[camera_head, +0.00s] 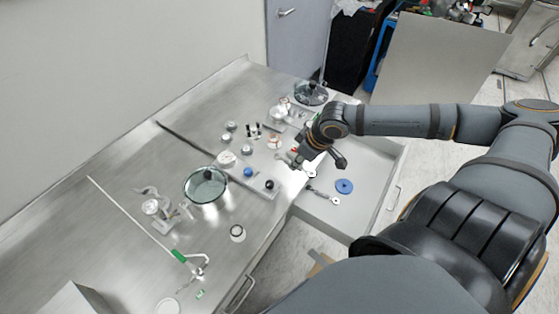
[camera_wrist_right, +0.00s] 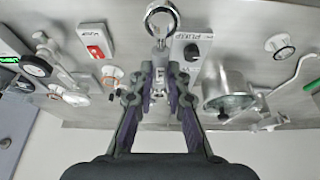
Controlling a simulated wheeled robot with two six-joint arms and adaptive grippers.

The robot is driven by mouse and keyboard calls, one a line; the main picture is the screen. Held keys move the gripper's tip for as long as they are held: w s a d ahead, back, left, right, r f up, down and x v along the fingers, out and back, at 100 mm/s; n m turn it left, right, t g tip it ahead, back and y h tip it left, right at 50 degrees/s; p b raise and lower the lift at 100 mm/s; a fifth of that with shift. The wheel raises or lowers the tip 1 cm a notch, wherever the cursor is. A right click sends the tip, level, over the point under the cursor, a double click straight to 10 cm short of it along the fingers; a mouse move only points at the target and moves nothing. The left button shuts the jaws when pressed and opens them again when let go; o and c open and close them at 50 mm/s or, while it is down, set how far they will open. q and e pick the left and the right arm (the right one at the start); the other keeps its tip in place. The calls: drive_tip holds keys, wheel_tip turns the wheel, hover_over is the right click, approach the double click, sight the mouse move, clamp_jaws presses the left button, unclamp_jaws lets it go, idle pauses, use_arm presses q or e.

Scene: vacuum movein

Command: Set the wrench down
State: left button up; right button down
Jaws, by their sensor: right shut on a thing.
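My right gripper (camera_head: 301,163) is above the front edge of the steel bench, beside the open drawer. In the right wrist view the gripper (camera_wrist_right: 161,88) is shut on a metal wrench (camera_wrist_right: 160,48), with its fingers on either side of the shank. The wrench's ring end (camera_wrist_right: 162,18) points away from my palm, in front of the panel; whether it touches anything is unclear. In the head view the gripper mostly hides the held wrench. My left gripper is not in view.
The open drawer (camera_head: 318,214) holds a blue disc (camera_head: 344,186) and a small metal piece (camera_head: 322,194). A glass dish (camera_head: 205,186) and several small fittings stand on the bench (camera_head: 110,225). The wrist view shows a red switch (camera_wrist_right: 95,51) and a pump knob (camera_wrist_right: 191,51).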

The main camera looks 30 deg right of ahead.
drive_tip(key=b, duration=0.2)
drive_tip(key=w+f+b, duration=0.1)
drive_tip(key=shift+w+a+f+b, duration=0.15)
drive_tip(key=shift+f+b, duration=0.15)
drive_tip(key=shift+b, duration=0.05)
drive_tip(key=w, duration=0.2)
approach(277, 168)
drive_tip(key=shift+w+a+f+b, duration=0.2)
drive_tip(key=shift+w+f, duration=0.15)
drive_tip(key=shift+f, duration=0.1)
drive_tip(key=shift+w+a+f+b, duration=0.2)
drive_tip(key=shift+w+a+f, duration=0.1)
drive_tip(key=shift+f, duration=0.15)
drive_tip(key=shift+w+f, duration=0.3)
drive_tip(key=shift+f, duration=0.15)
wheel_tip(277, 168, down, 3)
drive_tip(key=shift+r+p, duration=0.2)
drive_tip(key=shift+p, duration=0.25)
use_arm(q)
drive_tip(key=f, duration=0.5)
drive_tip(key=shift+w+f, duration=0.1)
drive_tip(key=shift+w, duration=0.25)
use_arm(e)
drive_tip(key=shift+f, duration=0.2)
drive_tip(key=shift+f, duration=0.1)
drive_tip(key=c, duration=1.3)
unclamp_jaws()
